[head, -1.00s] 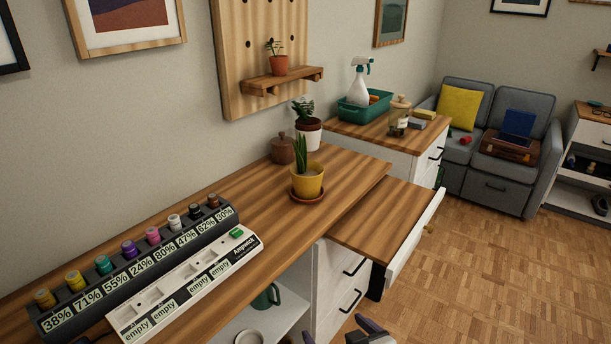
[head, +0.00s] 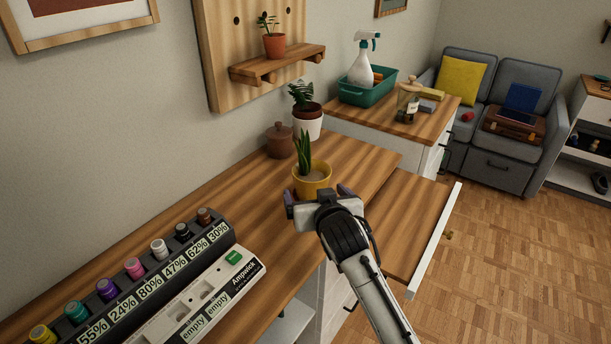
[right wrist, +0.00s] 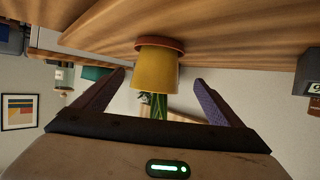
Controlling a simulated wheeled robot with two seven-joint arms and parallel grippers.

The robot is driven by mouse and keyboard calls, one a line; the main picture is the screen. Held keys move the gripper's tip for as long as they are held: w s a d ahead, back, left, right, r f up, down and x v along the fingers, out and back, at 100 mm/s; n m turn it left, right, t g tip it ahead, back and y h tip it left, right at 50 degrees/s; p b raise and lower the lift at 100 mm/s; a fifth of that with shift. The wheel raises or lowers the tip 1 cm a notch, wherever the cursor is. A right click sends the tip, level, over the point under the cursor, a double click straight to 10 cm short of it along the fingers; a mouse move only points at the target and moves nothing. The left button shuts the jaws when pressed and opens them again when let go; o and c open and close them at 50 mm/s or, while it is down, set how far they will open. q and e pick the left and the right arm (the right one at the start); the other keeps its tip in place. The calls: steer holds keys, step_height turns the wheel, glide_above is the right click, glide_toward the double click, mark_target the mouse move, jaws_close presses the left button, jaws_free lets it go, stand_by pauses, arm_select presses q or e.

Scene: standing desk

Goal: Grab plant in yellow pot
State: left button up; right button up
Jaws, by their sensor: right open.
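The plant (head: 305,152) has upright green leaves and stands in a yellow pot (head: 312,180) on the wooden desk. My right gripper (head: 317,192) is open in front of the pot, hiding its lower part in the head view. In the right wrist view, which is upside down, the yellow pot (right wrist: 156,70) stands on a reddish saucer (right wrist: 160,45). There, the open fingers of my right gripper (right wrist: 160,97) point toward the pot, one on each side, with gaps between them and it. My left gripper is not in view.
A brown lidded jar (head: 280,141) and a plant in a white pot (head: 308,122) stand close behind the yellow pot. A rack of coloured bottles (head: 110,285) and a white charger strip (head: 205,300) lie at the front left. A pulled-out wooden surface (head: 415,225) is at right.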

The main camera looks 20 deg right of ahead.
mark_target(313, 190)
steer(key=shift+x, duration=1)
steer(key=shift+w+d+f, duration=0.2)
steer(key=shift+w+f, duration=0.05)
steer(key=shift+w, duration=0.3)
steer(key=x, duration=0.4)
steer(key=shift+w+d+b, duration=0.25)
steer(key=shift+b, duration=0.05)
steer(key=shift+w+f, duration=0.1)
steer(key=shift+w, duration=0.25)
steer(key=c, duration=1.3)
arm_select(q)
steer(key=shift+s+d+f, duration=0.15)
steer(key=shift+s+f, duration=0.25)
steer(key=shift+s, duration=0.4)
arm_select(e)
steer(key=shift+c, duration=1.4)
